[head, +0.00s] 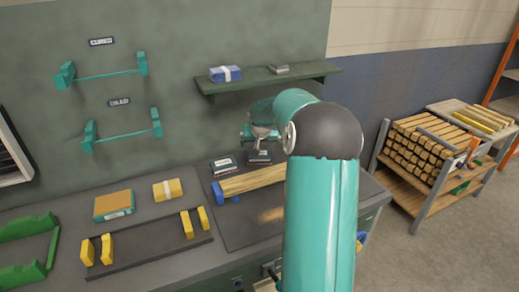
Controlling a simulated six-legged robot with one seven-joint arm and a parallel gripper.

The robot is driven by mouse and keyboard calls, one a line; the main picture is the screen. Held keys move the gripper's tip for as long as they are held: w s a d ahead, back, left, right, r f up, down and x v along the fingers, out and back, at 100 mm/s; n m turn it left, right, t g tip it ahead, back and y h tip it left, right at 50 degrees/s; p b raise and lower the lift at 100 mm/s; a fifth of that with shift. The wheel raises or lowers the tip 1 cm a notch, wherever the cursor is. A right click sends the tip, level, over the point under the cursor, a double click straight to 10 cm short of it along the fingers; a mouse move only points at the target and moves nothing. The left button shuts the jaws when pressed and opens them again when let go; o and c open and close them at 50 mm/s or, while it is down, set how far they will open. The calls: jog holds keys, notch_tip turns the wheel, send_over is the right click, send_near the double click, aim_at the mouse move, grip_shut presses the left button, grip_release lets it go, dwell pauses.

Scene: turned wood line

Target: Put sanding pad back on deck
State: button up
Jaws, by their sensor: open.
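My gripper (261,148) is above the back of the bench, pointing down, partly hidden by my own arm. It appears open, with its fingertips close over a small dark block with a pale label (260,158). I cannot tell whether they touch it. A similar dark block with a white label (223,166) lies just to the left. Either may be the sanding pad; the picture is too small to tell. A dark flat panel (243,233) on the bench may be the deck. A turned wooden bar (252,181) with a blue end stop (218,194) lies across its back.
A wall shelf (305,80) above holds a blue pack (225,74) and a grey item (279,69). An orange-brown block (114,205), a yellow block (168,189) and a rack with yellow uprights (150,247) occupy the bench's left. A wood-filled cart (425,205) stands right.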

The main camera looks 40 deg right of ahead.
jog(key=s+a+r+n, duration=0.1)
jog(key=s+a+r, duration=0.25)
jog(key=a, duration=0.45)
jog(key=s+a+r+n, duration=0.2)
jog(key=s+a+r, duration=0.15)
jog(key=a, duration=0.45)
jog(key=s+a+r+n, duration=0.1)
jog(key=s+a+r, duration=0.3)
jog(key=a, duration=0.5)
jog(key=s+a+n+y, duration=0.1)
jog(key=s+a+y, duration=0.1)
jog(key=s+a, duration=0.5)
jog(key=s+a+f+n+y, duration=0.1)
jog(key=s+a+n+y, duration=0.1)
jog(key=s+a, duration=0.6)
jog(key=s, duration=0.4)
jog(key=shift+s+n, duration=0.2)
jog(key=shift+n, duration=0.1)
